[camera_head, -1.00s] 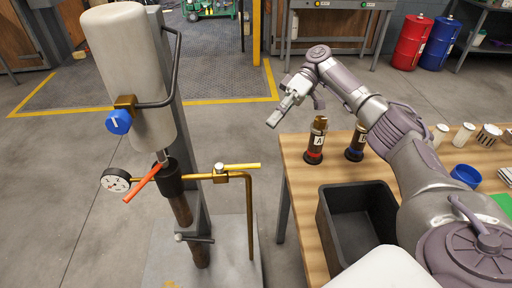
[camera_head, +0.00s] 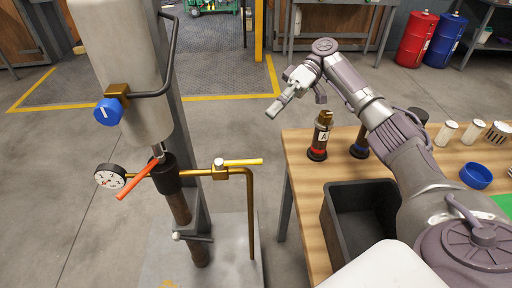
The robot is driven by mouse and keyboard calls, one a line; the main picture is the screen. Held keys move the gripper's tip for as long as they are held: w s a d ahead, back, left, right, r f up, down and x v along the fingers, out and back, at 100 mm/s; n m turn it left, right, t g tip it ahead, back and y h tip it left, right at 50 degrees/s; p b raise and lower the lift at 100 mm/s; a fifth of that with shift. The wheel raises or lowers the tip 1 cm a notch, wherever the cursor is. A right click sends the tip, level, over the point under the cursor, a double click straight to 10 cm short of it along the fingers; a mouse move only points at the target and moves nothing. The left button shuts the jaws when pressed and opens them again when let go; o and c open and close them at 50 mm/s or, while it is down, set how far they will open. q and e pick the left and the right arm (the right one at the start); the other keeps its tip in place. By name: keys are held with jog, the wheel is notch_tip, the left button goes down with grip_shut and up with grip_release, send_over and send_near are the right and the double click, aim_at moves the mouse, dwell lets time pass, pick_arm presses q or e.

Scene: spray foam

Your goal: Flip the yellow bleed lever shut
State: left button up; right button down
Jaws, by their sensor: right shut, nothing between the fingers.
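The yellow bleed lever (camera_head: 242,162) sits on top of a brass valve (camera_head: 220,172) on the pipe to the right of the grey stand. The lever points right, roughly in line with the horizontal pipe. My right gripper (camera_head: 273,113) is shut and empty, in the air above and to the right of the lever, apart from it. An orange lever (camera_head: 138,179) angles down-left from the black collar below the white cylinder (camera_head: 115,75). A dial gauge (camera_head: 110,178) is at the left end of the pipe. My left gripper is not in view.
A wooden table (camera_head: 300,157) on the right carries a black bin (camera_head: 330,225), a bottle marked A (camera_head: 321,138), a second bottle partly hidden by my arm, a blue ring-shaped cap (camera_head: 476,176) and white cups. Floor shows between stand and table.

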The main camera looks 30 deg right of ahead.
jog(key=p, duration=0.3)
send_near(240, 163)
jog(key=w+a, duration=0.2)
jog(key=s+a+f, duration=0.2)
jog(key=s, duration=0.1)
jog(key=shift+f+p, duration=0.3)
jog(key=shift+p, duration=0.1)
